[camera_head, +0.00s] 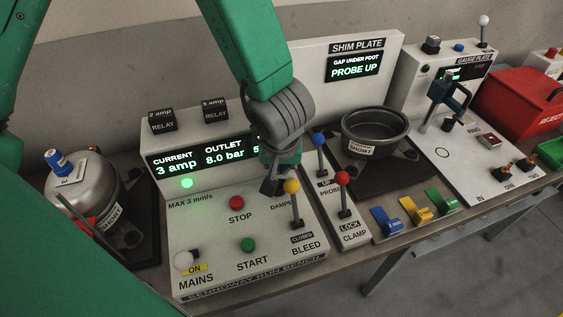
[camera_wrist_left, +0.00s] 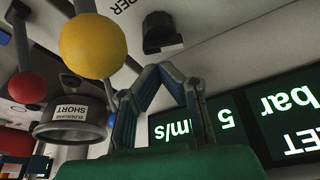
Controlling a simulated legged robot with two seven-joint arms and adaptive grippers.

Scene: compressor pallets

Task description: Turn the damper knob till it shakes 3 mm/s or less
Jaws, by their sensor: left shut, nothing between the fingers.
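The damper knob (camera_wrist_left: 160,32) is a black knob on the run bench's white panel in the left wrist view. The bench display (camera_head: 205,157) reads 3 amp, 8.0 bar and a vibration figure starting with 5; the gripper partly hides that figure. The panel is marked MAX 3 mm/s. My right gripper is not in view.
The yellow-topped bleed lever (camera_head: 292,187) stands close beside my gripper. Blue (camera_head: 319,141) and red (camera_head: 341,178) levers stand to its right. A red stop button (camera_head: 236,203), green start button (camera_head: 248,245) and mains switch (camera_head: 184,260) are on the panel.

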